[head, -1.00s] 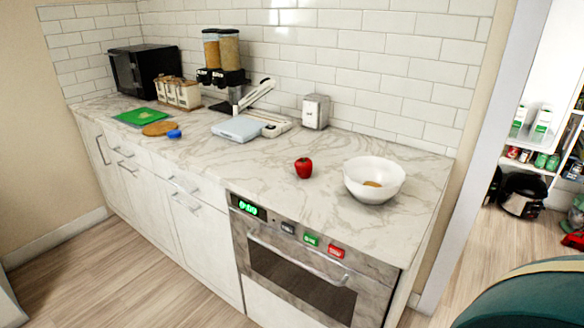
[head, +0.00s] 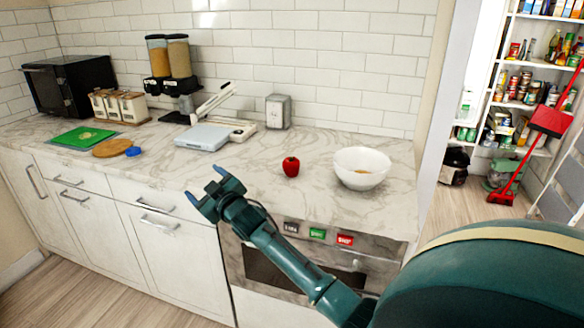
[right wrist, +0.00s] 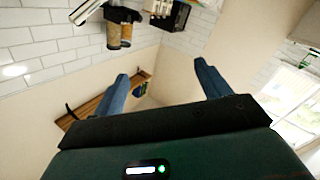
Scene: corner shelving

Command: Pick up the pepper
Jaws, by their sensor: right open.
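The red pepper (head: 291,166) stands on the marble counter (head: 240,165), to the left of a white bowl (head: 361,168). My right gripper (head: 204,188) is open and empty, its blue fingers spread. In the head view it shows in front of the counter's front edge, left of the pepper and lower in the picture. The right wrist view shows the two open fingers (right wrist: 160,88) with nothing between them; the pepper is not in that view. My left gripper is not in view.
The bowl holds something orange-brown. An oven with a front handle is under the counter. A white scale-like device (head: 204,136), a metal box (head: 278,111), a green board (head: 83,136) and a black microwave (head: 70,83) are farther left. The counter around the pepper is clear.

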